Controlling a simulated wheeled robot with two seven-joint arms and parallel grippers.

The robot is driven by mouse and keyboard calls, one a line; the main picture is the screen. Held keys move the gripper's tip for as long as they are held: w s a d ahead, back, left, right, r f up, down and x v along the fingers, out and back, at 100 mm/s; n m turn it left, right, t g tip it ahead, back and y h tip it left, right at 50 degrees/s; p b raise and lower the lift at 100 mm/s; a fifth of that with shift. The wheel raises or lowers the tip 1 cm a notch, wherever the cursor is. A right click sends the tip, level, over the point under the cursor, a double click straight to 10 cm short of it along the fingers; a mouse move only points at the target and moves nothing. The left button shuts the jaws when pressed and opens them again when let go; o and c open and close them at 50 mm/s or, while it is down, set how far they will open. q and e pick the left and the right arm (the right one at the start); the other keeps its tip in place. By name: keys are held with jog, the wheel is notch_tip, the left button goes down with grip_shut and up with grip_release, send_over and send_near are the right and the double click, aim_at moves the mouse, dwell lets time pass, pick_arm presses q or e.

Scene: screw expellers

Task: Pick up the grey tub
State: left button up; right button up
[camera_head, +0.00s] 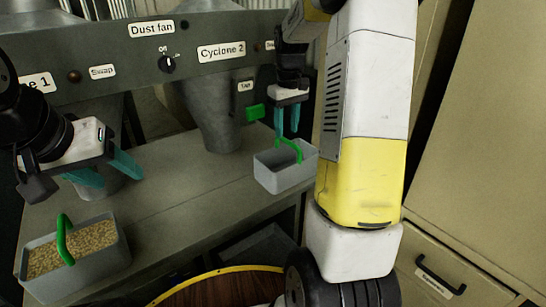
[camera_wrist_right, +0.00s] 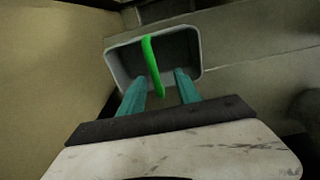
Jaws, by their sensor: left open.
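An empty grey tub (camera_head: 287,176) with a green handle (camera_head: 288,147) stands on the bench, right of the middle. It also shows in the right wrist view (camera_wrist_right: 122,68), its green handle (camera_wrist_right: 152,65) seen between the fingertips. My right gripper (camera_head: 287,122) is open, pointing down just above this handle; I cannot tell whether they touch. A second grey tub (camera_head: 95,270), full of grain (camera_head: 88,243), stands at the lower left with its green handle (camera_head: 64,240) raised. My left gripper (camera_head: 112,176) is open and empty above and to the right of it.
A machine panel (camera_head: 120,60) with labels and a knob (camera_head: 167,64) runs along the back. A funnel-shaped cyclone (camera_head: 215,115) reaches down to the bench (camera_head: 185,190). A round yellow-rimmed container (camera_head: 225,290) is at the bottom. The bench between the tubs is clear.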

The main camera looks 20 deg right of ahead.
jog(key=shift+w+d+f, duration=0.25)
jog(key=shift+w+f, duration=0.05)
jog(key=shift+f, duration=0.2)
jog(key=shift+w+d+f, duration=0.25)
jog(key=shift+w+f, duration=0.05)
jog(key=shift+f, duration=0.15)
notch_tip(320, 180, down, 8)
jog(key=shift+s+r, duration=0.15)
grip_shut()
dwell(0.8)
